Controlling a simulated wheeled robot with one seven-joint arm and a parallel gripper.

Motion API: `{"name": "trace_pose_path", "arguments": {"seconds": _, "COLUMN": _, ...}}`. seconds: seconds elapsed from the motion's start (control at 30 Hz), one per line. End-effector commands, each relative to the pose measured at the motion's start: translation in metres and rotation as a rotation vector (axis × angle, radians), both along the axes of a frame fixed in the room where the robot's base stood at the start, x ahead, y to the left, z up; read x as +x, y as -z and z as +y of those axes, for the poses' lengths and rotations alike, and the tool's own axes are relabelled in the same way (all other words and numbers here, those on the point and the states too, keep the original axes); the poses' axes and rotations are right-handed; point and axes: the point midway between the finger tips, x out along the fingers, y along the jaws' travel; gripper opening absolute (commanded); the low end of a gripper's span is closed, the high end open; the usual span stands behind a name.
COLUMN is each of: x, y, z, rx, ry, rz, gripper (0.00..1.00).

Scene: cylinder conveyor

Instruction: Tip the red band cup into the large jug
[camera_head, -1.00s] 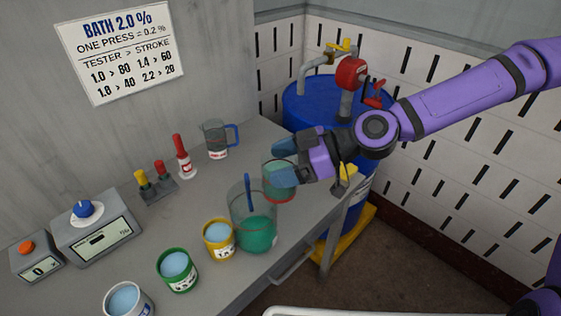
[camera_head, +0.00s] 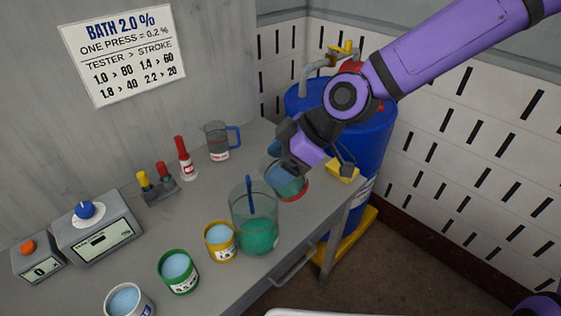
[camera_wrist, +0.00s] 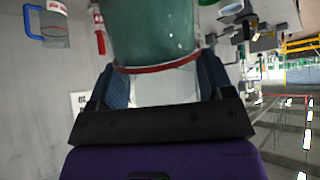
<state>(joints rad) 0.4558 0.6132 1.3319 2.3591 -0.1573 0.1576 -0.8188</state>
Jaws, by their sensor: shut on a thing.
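The red band cup (camera_head: 291,187) is clear, holds dark green liquid and has a red ring at its base. My gripper (camera_head: 281,164) is shut on it, reaching down from the upper right, and partly hides it. In the wrist view the cup (camera_wrist: 155,35) shows between the two blue fingers (camera_wrist: 155,88). The cup is at the right side of the bench, behind and right of the large jug. The large jug (camera_head: 241,212) is clear, part filled with green liquid, with a blue stick standing in it.
A yellow cup (camera_head: 221,251), green cup (camera_head: 180,284) and white cup (camera_head: 145,305) stand left of the jug. A blue-handled jug (camera_head: 217,150) and red bottle (camera_head: 186,165) are behind. A blue drum (camera_head: 370,150) stands beyond the bench's right end.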

Motion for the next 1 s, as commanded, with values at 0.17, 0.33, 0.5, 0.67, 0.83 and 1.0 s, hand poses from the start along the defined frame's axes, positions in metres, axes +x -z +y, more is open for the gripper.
{"name": "trace_pose_path", "arguments": {"seconds": 0.17, "x": -0.001, "y": 0.000, "z": 0.004, "rx": -0.085, "ry": -0.001, "rz": -0.009, "gripper": 0.32}}
{"name": "trace_pose_path", "arguments": {"seconds": 0.33, "x": -0.002, "y": 0.005, "z": 0.007, "rx": -0.159, "ry": -0.003, "rz": -0.014, "gripper": 0.32}}
{"name": "trace_pose_path", "arguments": {"seconds": 0.5, "x": -0.001, "y": 0.003, "z": 0.011, "rx": -0.245, "ry": -0.001, "rz": -0.024, "gripper": 0.32}}
{"name": "trace_pose_path", "arguments": {"seconds": 0.67, "x": -0.002, "y": -0.001, "z": 0.014, "rx": -0.331, "ry": -0.003, "rz": -0.030, "gripper": 0.32}}
{"name": "trace_pose_path", "arguments": {"seconds": 0.83, "x": -0.002, "y": 0.004, "z": 0.016, "rx": -0.399, "ry": -0.003, "rz": -0.034, "gripper": 0.32}}
{"name": "trace_pose_path", "arguments": {"seconds": 1.0, "x": -0.002, "y": 0.008, "z": 0.019, "rx": -0.467, "ry": -0.003, "rz": -0.039, "gripper": 0.32}}
